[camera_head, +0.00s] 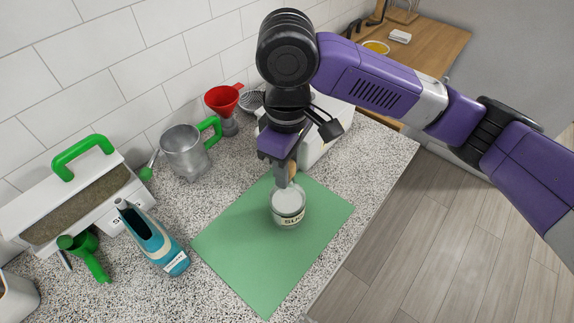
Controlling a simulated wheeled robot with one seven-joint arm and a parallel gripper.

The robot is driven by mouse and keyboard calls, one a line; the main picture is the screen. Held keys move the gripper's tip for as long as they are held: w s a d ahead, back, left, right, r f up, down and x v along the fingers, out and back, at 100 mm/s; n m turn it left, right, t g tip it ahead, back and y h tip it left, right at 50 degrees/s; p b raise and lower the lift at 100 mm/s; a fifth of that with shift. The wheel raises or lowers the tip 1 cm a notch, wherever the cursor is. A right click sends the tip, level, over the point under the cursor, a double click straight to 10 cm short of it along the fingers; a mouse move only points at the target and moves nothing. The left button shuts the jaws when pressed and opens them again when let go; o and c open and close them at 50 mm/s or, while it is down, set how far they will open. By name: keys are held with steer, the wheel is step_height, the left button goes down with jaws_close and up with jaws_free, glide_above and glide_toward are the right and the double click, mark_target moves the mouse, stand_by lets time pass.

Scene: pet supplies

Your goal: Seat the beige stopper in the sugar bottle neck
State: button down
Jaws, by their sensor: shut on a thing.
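The sugar bottle (289,212) is a short clear jar with a pale "SUGAR"-type label, only partly readable. It stands upright on the green mat (235,245), and its whitish top faces up toward the camera. My gripper (286,180) points down just above the far side of the bottle. It is shut on the beige stopper (293,171), of which only a small tan part shows beside the fingers. The fingers hide the rest of the stopper. I cannot tell whether the stopper touches the bottle neck.
A metal mug with a green handle (185,152) and a red funnel (223,98) stand behind left. A blue bottle (152,238), a green scoop (86,257) and a litter-filled white box (105,205) are left. A white container stands behind my gripper. The mat's front is clear.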

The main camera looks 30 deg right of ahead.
steer(key=shift+f+b, duration=0.55)
steer(key=shift+f, duration=0.6)
steer(key=c, duration=1)
jaws_free()
steer(key=shift+r, duration=0.15)
